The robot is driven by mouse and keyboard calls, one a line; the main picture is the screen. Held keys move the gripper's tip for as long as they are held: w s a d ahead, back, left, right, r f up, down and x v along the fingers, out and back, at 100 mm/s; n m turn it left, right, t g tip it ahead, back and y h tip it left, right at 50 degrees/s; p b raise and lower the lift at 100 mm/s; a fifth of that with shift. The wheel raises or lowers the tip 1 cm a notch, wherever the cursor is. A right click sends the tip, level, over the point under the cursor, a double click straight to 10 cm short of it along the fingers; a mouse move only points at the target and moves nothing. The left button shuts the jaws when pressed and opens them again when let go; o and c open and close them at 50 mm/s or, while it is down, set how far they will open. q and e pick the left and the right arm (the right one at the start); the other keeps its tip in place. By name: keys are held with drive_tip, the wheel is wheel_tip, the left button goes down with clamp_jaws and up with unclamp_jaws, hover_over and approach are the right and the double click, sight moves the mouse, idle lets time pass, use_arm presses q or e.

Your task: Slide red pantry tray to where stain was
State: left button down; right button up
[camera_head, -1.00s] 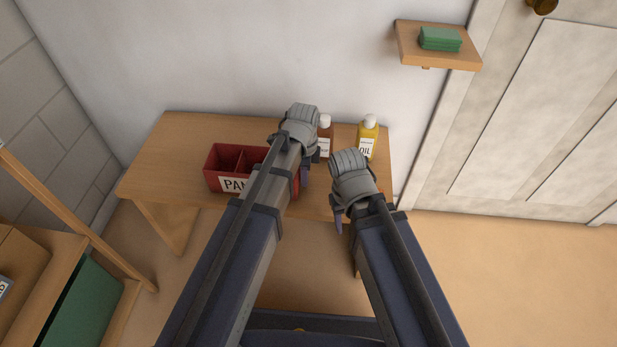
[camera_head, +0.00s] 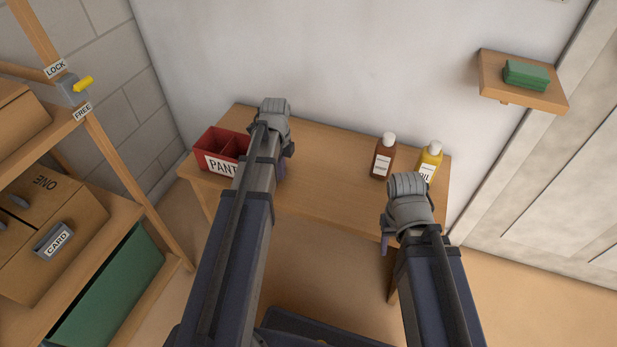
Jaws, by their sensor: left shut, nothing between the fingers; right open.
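The red pantry tray (camera_head: 205,150) stands at the left end of the wooden table (camera_head: 320,190), with a white label reading "PANT" and the rest hidden behind my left arm. It has an inner divider. My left gripper (camera_head: 280,168) is shut and empty, just right of the tray; its fingers are mostly hidden by the arm, and I cannot tell whether they touch the tray. My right gripper (camera_head: 385,240) is open and empty near the table's front right edge. No stain shows on the visible tabletop.
A brown bottle (camera_head: 383,157) and a yellow oil bottle (camera_head: 431,158) stand at the table's right. A green sponge-like block (camera_head: 526,75) lies on a wall shelf (camera_head: 500,90). A rack with a cardboard box (camera_head: 60,230) stands left. The table's middle is clear.

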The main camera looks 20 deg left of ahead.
use_arm(q)
drive_tip(key=a, duration=0.5)
drive_tip(key=shift+a, duration=0.25)
drive_tip(key=shift+d, duration=0.45)
drive_tip(key=d, duration=0.3)
drive_tip(key=shift+d, duration=0.3)
wheel_tip(320, 180, up, 10)
drive_tip(key=p, duration=1)
drive_tip(key=shift+a, duration=0.25)
drive_tip(key=s+d+r+n+p, duration=0.7)
drive_tip(key=d+r+p, duration=0.4)
drive_tip(key=d, duration=0.1)
drive_tip(key=s+d+r+n+y+p, duration=0.1)
drive_tip(key=s+d+r+n+p, duration=0.6)
drive_tip(key=d+r+p, duration=0.5)
drive_tip(key=shift+s+d+r, duration=0.25)
drive_tip(key=shift+s+d, duration=0.15)
